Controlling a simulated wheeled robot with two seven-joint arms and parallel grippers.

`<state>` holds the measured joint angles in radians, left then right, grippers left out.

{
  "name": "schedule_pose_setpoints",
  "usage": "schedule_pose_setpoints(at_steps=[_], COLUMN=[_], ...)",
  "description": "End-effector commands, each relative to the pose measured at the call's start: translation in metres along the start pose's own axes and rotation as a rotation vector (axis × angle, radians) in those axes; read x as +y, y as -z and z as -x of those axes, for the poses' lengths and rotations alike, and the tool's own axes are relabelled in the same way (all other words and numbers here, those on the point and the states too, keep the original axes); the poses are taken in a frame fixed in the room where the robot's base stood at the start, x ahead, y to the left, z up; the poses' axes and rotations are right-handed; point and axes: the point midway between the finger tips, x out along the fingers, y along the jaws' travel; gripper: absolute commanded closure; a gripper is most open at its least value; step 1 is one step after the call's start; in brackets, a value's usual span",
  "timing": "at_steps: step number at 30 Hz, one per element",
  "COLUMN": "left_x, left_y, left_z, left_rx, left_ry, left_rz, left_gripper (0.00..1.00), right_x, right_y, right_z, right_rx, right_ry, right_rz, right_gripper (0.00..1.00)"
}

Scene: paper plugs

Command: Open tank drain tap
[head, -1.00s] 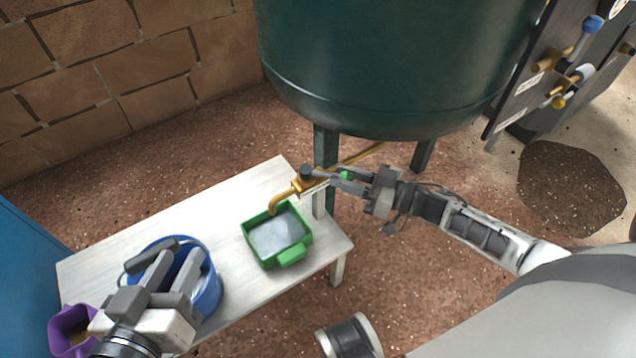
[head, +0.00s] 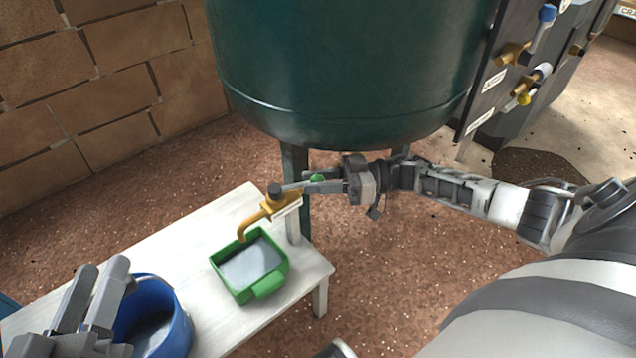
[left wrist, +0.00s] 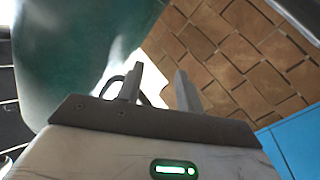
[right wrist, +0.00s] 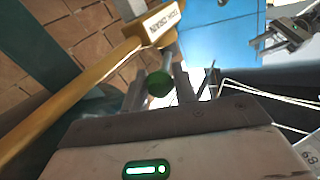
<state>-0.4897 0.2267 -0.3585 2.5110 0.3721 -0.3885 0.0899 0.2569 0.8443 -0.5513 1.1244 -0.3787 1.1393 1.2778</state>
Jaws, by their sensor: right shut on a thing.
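The brass tank drain tap (head: 266,206) sticks out from under the tank, its spout curving down over a green tray (head: 228,285) holding greyish liquid. Its label, reading "TANK DRAIN" (right wrist: 160,22), and its lever with a green knob (right wrist: 159,83) show in the right wrist view. The green knob also shows in the head view (head: 318,178). My right gripper (head: 308,187) is shut on the lever by the knob. I cannot see flow from the spout. My left gripper (head: 103,268) is open and empty at the lower left, by the blue bucket (head: 181,330).
The green tank (head: 340,80) stands on legs behind the tap. A white bench (head: 150,240) carries the tray and bucket. A panel with other taps (head: 515,55) stands at the upper right. A brick wall (head: 100,90) is at the back left. Floor right of the bench is clear.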

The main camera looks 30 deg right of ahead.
Motion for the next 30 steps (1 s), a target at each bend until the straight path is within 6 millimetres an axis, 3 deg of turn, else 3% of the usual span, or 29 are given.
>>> schedule_pose_setpoints(at_steps=[5,6,7,16,20,23,30], left_x=[0.0,0.0,0.0,0.0,0.001,0.002,0.002], left_y=[0.0,0.0,0.0,0.0,0.001,-0.001,-0.015], left_z=[0.0,0.0,0.0,0.0,0.0,0.001,0.007], left_rx=[-0.001,-0.001,-0.001,-0.001,-0.007,-0.027,-0.093], left_ry=[0.0,0.0,0.0,0.0,-0.001,-0.002,0.023], left_rz=[0.0,0.0,0.0,0.0,0.006,0.024,0.103], left_gripper=[0.64,0.64,0.64,0.64,0.64,0.64,0.64], right_x=[0.002,0.002,0.002,0.001,0.001,0.001,0.001], right_y=[0.0,0.0,0.0,0.0,0.0,0.001,0.0], right_z=[0.002,0.002,0.002,0.002,0.011,0.027,0.085], right_rx=[-0.004,-0.004,-0.004,-0.002,-0.004,-0.004,-0.006], right_ry=[-0.007,-0.007,-0.007,-0.004,-0.007,-0.008,-0.01], right_rz=[0.001,0.001,0.001,0.0,-0.001,-0.002,0.0], right_gripper=[1.0,0.61,0.53,0.51,0.51,0.51,0.51])
